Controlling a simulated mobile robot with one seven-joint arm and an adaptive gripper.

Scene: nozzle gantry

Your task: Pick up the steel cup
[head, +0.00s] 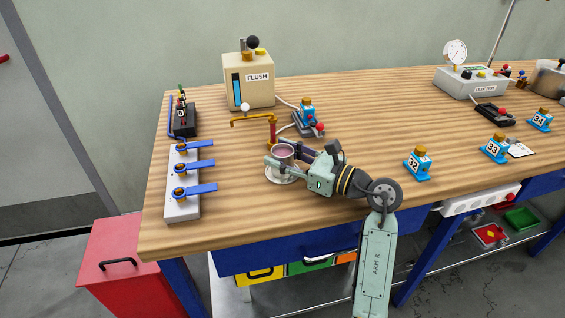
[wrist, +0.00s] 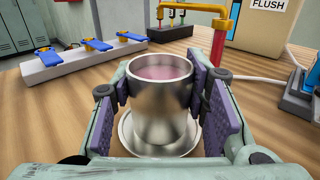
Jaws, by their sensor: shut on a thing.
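The steel cup (head: 282,153) stands upright on a round pale saucer-like plate (head: 274,176) near the left part of the workbench. In the wrist view the cup (wrist: 158,110) is shiny metal with a pinkish content or inside at its top. The plate (wrist: 128,139) shows below and around its base. My gripper (head: 287,160) reaches in from the right and is shut on the cup, with its purple pads on both sides of it; the gripper also shows in the wrist view (wrist: 160,97). Whether the cup's base touches the plate I cannot tell.
A brass tap with a red post (head: 273,132) stands just behind the cup. A panel with blue levers (head: 183,190) is to the left. The FLUSH box (head: 248,82) stands behind. Numbered blue blocks, including 32 (head: 417,164), are to the right. Bare wood lies between.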

